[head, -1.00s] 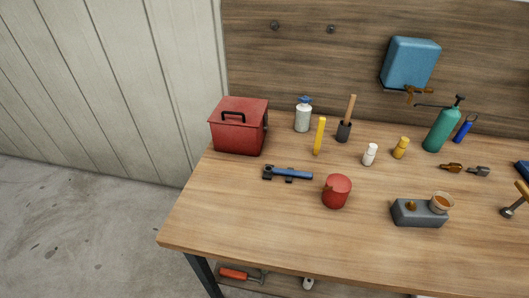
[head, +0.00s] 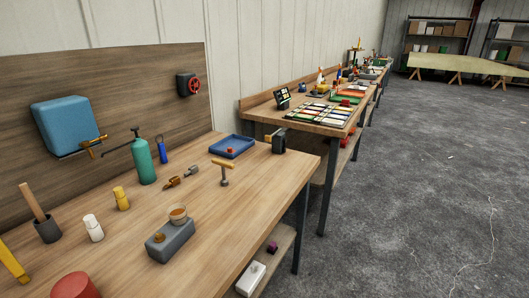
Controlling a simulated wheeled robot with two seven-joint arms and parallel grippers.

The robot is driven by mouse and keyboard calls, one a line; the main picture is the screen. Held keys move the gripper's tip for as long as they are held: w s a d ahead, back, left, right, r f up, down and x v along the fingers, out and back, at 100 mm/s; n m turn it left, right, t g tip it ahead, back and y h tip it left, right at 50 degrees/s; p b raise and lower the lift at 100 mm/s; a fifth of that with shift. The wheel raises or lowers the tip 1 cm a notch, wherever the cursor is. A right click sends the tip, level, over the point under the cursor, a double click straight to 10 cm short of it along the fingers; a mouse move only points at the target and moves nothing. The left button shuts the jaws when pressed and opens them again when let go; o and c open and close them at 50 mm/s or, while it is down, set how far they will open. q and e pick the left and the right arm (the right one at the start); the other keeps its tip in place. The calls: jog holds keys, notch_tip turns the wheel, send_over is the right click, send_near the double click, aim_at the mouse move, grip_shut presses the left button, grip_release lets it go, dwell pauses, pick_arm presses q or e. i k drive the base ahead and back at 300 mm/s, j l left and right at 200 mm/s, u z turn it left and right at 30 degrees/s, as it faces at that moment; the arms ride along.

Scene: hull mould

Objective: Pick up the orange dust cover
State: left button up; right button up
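I cannot pick out the orange dust cover with certainty. A small round cup with an orange inside (head: 178,212) sits on a grey block (head: 171,241) on the near wooden bench. A smaller brownish-orange knob (head: 159,238) is on the same block. A small orange-red piece (head: 231,151) lies in a blue tray (head: 236,141) near the bench's far end. Neither of my grippers is in view.
The near bench (head: 125,268) also holds a green pump bottle (head: 143,161), white and yellow bottles, a T-handled tool (head: 224,171) and a clamp (head: 279,143). A second bench (head: 325,127) with a crowded tray stands beyond. The grey floor (head: 430,190) at right is clear.

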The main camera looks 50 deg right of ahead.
aim_at(230, 150)
jog(key=z, duration=1.45)
